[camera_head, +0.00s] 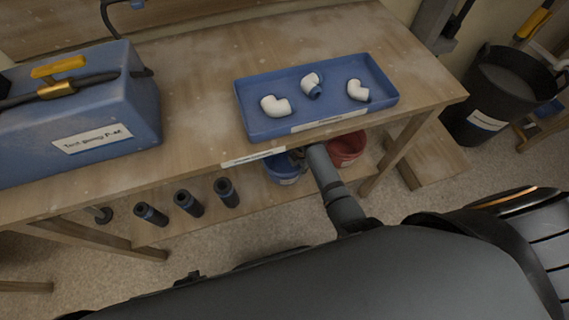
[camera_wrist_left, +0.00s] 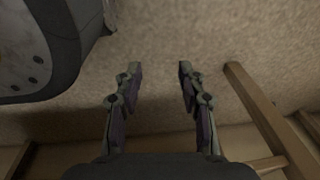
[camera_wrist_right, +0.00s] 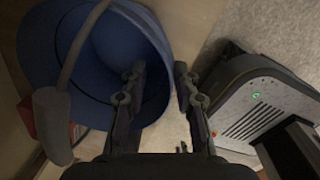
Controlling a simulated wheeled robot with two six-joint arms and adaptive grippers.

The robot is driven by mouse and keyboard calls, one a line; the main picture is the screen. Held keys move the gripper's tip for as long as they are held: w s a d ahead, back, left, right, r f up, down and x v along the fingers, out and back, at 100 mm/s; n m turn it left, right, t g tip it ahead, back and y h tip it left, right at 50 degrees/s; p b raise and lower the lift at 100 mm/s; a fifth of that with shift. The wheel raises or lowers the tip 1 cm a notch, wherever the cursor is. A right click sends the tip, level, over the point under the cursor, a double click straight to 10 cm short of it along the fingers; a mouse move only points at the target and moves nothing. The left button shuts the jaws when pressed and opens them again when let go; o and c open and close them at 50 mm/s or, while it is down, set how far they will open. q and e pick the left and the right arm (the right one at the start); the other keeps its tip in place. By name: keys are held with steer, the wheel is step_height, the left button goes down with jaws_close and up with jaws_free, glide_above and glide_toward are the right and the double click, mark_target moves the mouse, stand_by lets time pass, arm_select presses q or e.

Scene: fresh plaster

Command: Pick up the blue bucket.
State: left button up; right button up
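The blue bucket (camera_head: 284,172) stands on the lower shelf, mostly hidden under the tabletop in the head view. In the right wrist view the blue bucket (camera_wrist_right: 35,60) fills the upper left, seen from above, with a wire handle and grey grip (camera_wrist_right: 52,125) across its left side. My right gripper (camera_wrist_right: 158,75) is open at the bucket's right rim; one finger overlaps the bucket opening and the other is just outside it. Contact cannot be told. In the head view its tips are largely hidden. My left gripper (camera_wrist_left: 155,70) is open and empty above the floor.
A red bucket (camera_head: 348,148) stands right of the blue one. The workbench (camera_head: 200,80) above holds a blue tray (camera_head: 315,127) with white elbows and a blue case (camera_head: 130,100). A black bin (camera_head: 500,90) stands right.

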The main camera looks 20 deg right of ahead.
mark_target(296, 176)
steer(key=shift+s+f, duration=0.15)
steer(key=shift+f, duration=0.1)
steer(key=f, duration=0.1)
steer(key=f+b, duration=0.1)
steer(key=f, duration=0.1)
steer(key=f+b, duration=0.1)
steer(key=shift+a+f, duration=0.3)
steer(key=shift+f, duration=0.05)
arm_select(q)
steer(key=shift+w+d+r, duration=0.15)
steer(key=shift+w+r, duration=0.25)
steer(key=shift+w, duration=0.25)
steer(key=shift+w+d+r, duration=0.1)
steer(key=shift+w+r, duration=0.3)
steer(key=shift+w, duration=0.25)
steer(key=shift+w+d+r, duration=0.15)
steer(key=shift+w+r, duration=0.25)
steer(key=shift+w, duration=0.25)
arm_select(e)
jaws_close()
